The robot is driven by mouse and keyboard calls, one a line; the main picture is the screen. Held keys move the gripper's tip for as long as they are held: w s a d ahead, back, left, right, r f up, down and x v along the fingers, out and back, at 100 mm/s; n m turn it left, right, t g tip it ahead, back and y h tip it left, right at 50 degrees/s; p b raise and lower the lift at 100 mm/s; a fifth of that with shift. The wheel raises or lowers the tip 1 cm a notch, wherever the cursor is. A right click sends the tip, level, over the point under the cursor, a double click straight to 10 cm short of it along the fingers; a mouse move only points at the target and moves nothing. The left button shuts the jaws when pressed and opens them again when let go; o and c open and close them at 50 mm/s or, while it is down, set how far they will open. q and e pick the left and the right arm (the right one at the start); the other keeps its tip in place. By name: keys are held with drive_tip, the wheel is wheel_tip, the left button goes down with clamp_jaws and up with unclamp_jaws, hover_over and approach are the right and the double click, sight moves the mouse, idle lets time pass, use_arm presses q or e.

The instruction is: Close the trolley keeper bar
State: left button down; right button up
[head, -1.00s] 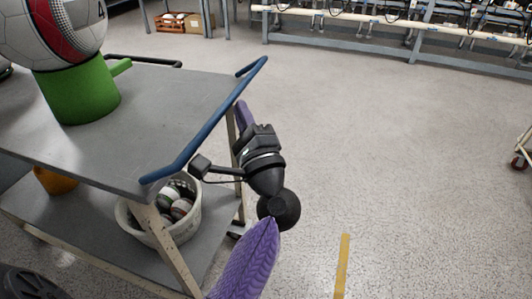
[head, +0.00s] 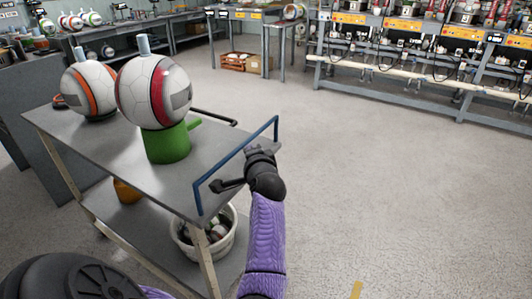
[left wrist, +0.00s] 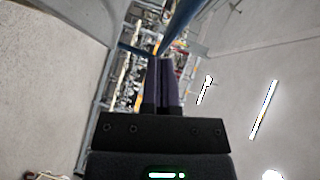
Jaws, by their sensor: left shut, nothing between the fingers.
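The blue keeper bar (head: 235,152) stands upright along the right edge of the grey trolley (head: 110,137), its two short legs rising from the corners. My left gripper (head: 257,151) is on the outer side of the bar, close against its far half. Its fingers are shut and empty; I cannot tell for sure whether they touch the bar. In the left wrist view the shut fingers (left wrist: 163,82) point at the blue bar (left wrist: 179,25), which crosses just beyond the tips. My right gripper is not in view.
On the trolley top are a red-and-white ball (head: 153,92) on a green stand (head: 166,144) and an orange-and-white ball (head: 90,88). A bucket of balls (head: 222,245) sits on the lower shelf. A black handle (head: 213,116) juts from the far edge. The floor to the right is clear.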

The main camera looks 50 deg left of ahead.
use_arm(q)
drive_tip(key=shift+s+a+r+n+h+p, duration=0.1)
drive_tip(key=shift+a+r+n+h+p, duration=0.1)
drive_tip(key=shift+a+n+h+p, duration=0.45)
drive_tip(key=shift+d+m, duration=0.15)
drive_tip(key=shift+m, duration=0.1)
drive_tip(key=shift+f, duration=0.1)
